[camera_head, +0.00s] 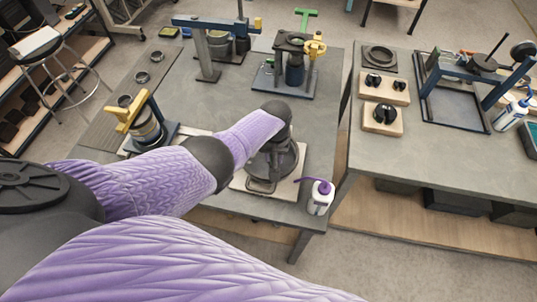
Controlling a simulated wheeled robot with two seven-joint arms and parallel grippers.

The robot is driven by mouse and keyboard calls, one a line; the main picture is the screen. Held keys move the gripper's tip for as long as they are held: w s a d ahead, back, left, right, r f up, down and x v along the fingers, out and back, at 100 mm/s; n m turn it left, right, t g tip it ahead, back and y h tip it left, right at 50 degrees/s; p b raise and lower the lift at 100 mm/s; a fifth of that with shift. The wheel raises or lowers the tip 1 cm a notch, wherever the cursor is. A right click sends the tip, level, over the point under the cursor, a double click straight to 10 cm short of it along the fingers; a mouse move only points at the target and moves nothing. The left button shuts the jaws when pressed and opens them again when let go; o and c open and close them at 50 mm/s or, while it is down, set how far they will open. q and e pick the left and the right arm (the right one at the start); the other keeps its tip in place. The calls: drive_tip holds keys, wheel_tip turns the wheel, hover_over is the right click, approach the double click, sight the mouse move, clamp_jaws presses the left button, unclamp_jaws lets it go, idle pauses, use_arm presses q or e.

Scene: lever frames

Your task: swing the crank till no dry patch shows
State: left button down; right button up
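On the near right corner of the left table, a dark round device (283,162) with a disc and a looped metal part stands on a pale board (245,186). The purple-sleeved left arm reaches over the table, and its dark wrist end is right above this device. My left gripper (270,143) is mostly hidden at the device, so I cannot tell whether its fingers are open or shut. The crank is not clearly seen, and the arm covers part of the device. No dry patch can be made out at this size. My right gripper is not in view.
A white bottle with a purple spout (319,198) stands right of the board. A yellow-handled clamp fixture (146,123) is at the left, and a green-topped press (293,66) is behind. A gap separates the right table (430,150), which holds wooden blocks and a blue frame.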

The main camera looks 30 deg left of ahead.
use_arm(q)
drive_tip(key=w+n, duration=0.1)
drive_tip(key=n, duration=0.1)
drive_tip(key=w+d+n+b, duration=0.1)
drive_tip(key=n, duration=0.1)
drive_tip(key=shift+d+f+n+b, duration=0.1)
drive_tip(key=shift+d+n+b, duration=0.05)
drive_tip(key=shift+n+b, duration=0.15)
drive_tip(key=shift+w+d+n+b, duration=0.1)
drive_tip(key=shift+w+n+b, duration=0.15)
drive_tip(key=shift+n, duration=0.3)
drive_tip(key=shift+w+d+n+b, duration=0.15)
drive_tip(key=shift+n+b, duration=0.2)
drive_tip(key=shift+n, duration=0.2)
drive_tip(key=shift+w+n+b, duration=0.55)
drive_tip(key=shift+n+b, duration=0.15)
drive_tip(key=shift+n, duration=0.6)
drive_tip(key=shift+w, duration=0.1)
drive_tip(key=shift+c, duration=2.4)
unclamp_jaws()
wheel_tip(320, 180, up, 10)
drive_tip(key=p, duration=0.7)
drive_tip(key=shift+p, duration=0.35)
